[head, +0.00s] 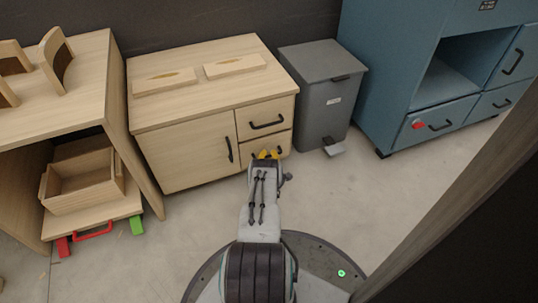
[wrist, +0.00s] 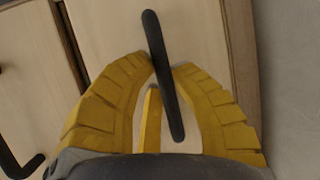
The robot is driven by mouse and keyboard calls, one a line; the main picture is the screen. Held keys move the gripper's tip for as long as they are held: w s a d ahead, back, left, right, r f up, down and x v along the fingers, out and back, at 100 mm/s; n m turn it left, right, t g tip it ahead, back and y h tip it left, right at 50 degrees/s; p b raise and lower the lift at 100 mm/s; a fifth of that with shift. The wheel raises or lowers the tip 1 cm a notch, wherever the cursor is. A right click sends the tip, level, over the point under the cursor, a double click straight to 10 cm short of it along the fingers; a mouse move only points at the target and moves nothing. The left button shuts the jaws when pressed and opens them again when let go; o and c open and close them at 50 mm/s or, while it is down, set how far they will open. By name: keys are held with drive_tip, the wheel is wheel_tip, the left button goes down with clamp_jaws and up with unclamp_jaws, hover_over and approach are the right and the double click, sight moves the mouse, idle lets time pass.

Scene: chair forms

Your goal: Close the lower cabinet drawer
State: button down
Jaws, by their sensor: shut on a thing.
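The wooden cabinet (head: 185,150) has a door on its left and two drawers stacked on its right. My gripper (head: 265,154) is at the lower drawer (head: 283,141), below the upper drawer's black handle (head: 267,125). In the wrist view my yellow fingers (wrist: 165,72) are closed around a black bar handle (wrist: 155,40) on a pale wooden front (wrist: 205,45). In the head view the gripper hides much of the lower drawer's handle. I cannot tell whether that drawer stands out from the cabinet face.
A grey bin (head: 322,95) stands right of the cabinet, its pedal (head: 334,149) jutting forward. A blue cabinet (head: 400,75) stands farther right. At left is a wooden desk (head: 75,75) with an open box (head: 82,182) beneath. Floor in front is clear.

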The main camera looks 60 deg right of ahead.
drive_tip(key=shift+w+a+f, duration=0.1)
drive_tip(key=shift+w, duration=0.2)
drive_tip(key=c, duration=1.5)
unclamp_jaws()
drive_tip(key=o, duration=0.4)
drive_tip(key=shift+s, duration=0.1)
drive_tip(key=shift+s, duration=0.1)
drive_tip(key=shift+v, duration=3.65)
